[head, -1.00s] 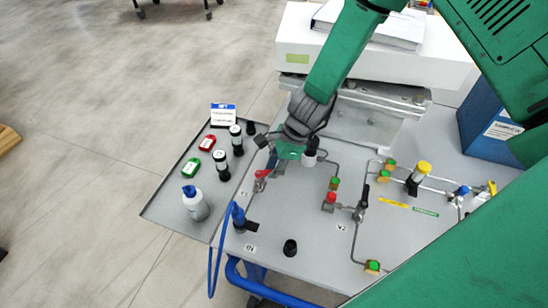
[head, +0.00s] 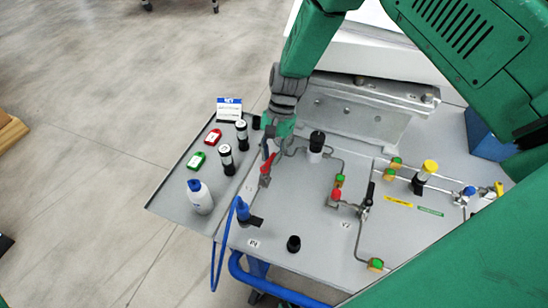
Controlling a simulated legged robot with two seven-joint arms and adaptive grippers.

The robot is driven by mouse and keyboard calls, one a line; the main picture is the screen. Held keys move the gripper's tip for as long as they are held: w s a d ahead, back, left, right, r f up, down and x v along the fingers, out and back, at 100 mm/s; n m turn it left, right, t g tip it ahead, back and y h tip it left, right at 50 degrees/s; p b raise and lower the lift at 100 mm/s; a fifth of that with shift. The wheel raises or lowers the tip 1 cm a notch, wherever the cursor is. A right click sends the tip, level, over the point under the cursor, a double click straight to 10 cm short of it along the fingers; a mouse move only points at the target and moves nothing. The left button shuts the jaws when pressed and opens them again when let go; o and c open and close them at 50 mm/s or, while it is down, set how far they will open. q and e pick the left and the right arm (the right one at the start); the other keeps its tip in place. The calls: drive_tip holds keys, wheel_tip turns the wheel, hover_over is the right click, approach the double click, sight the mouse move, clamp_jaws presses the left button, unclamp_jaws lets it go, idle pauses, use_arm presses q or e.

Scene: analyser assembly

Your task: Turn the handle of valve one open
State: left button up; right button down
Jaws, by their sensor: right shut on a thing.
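The valve one handle (head: 266,165) is a small red lever on a thin metal line at the left part of the grey panel. It slants up and to the right in the picture. My right gripper (head: 271,146) comes down from above and is at the upper end of the red lever, shut on it. The fingertips are small and partly hidden by the gripper body, so the exact contact is hard to see. My left gripper is not in view.
A grey tray (head: 168,196) on the left holds a white bottle (head: 200,198), black-and-white cylinders, and a red and a green piece. A blue fitting (head: 243,211) with a hose stands in front of the valve. Several other valves and pipes fill the right of the panel.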

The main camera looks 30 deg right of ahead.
drive_tip(key=shift+w+a+r+n, duration=0.1)
drive_tip(key=shift+w+a+n, duration=0.25)
drive_tip(key=shift+n, duration=0.35)
drive_tip(key=shift+b, duration=0.3)
drive_tip(key=c, duration=1.6)
unclamp_jaws()
drive_tip(key=shift+c, duration=0.2)
drive_tip(key=shift+o, duration=0.5)
drive_tip(key=shift+s+a+h, duration=0.1)
drive_tip(key=shift+s+h, duration=0.05)
drive_tip(key=shift+h, duration=0.15)
drive_tip(key=v, duration=1.2)
drive_tip(key=shift+w+g, duration=0.3)
